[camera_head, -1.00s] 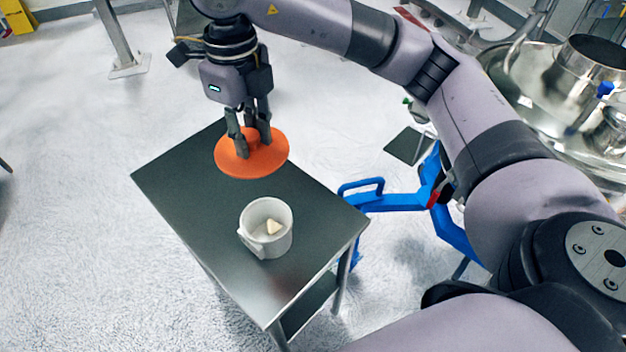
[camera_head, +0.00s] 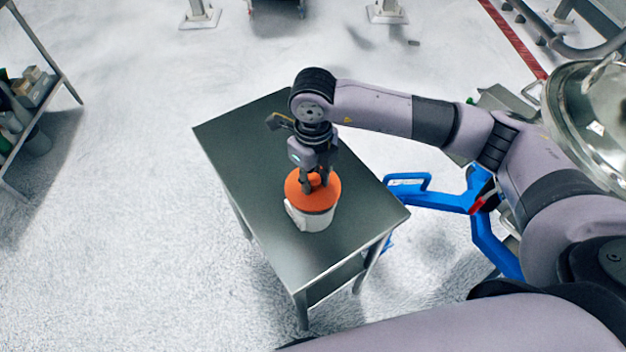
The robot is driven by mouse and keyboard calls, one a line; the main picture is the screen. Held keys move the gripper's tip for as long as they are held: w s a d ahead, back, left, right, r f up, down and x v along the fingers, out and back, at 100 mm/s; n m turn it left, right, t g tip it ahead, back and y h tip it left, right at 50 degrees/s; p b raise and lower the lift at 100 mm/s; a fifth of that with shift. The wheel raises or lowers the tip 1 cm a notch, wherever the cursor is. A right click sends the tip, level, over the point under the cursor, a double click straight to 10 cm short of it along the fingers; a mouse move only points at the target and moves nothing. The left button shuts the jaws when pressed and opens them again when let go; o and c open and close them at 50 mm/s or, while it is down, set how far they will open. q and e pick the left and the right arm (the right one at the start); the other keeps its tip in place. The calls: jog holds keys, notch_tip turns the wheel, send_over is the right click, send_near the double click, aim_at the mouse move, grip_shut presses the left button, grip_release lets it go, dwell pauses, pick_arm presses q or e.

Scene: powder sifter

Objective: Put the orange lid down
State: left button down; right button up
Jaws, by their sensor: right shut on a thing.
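The orange lid (camera_head: 325,197) is a round disc with a knob on top. It lies over the mouth of the white cup (camera_head: 309,220) and hides what is inside. Whether it rests fully on the rim I cannot tell. My right gripper (camera_head: 316,185) points down from above and is shut on the lid's knob. The cup stands upright on the dark metal table (camera_head: 244,150), near its middle. My left gripper is not in view.
Bare tabletop lies left of and behind the cup. A blue frame (camera_head: 440,201) stands close to the table's right edge. A large shiny metal vessel (camera_head: 590,120) is at the right. A shelf with items (camera_head: 30,110) stands far left.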

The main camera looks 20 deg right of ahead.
notch_tip(320, 180, down, 2)
jog(key=shift+f, duration=0.1)
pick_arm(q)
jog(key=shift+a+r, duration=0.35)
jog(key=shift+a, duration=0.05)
pick_arm(e)
jog(key=shift+f, duration=0.1)
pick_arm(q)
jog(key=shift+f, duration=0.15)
pick_arm(e)
jog(key=shift+f, duration=0.1)
jog(key=shift+f, duration=0.15)
jog(key=o, duration=0.9)
jog(key=shift+c, duration=0.2)
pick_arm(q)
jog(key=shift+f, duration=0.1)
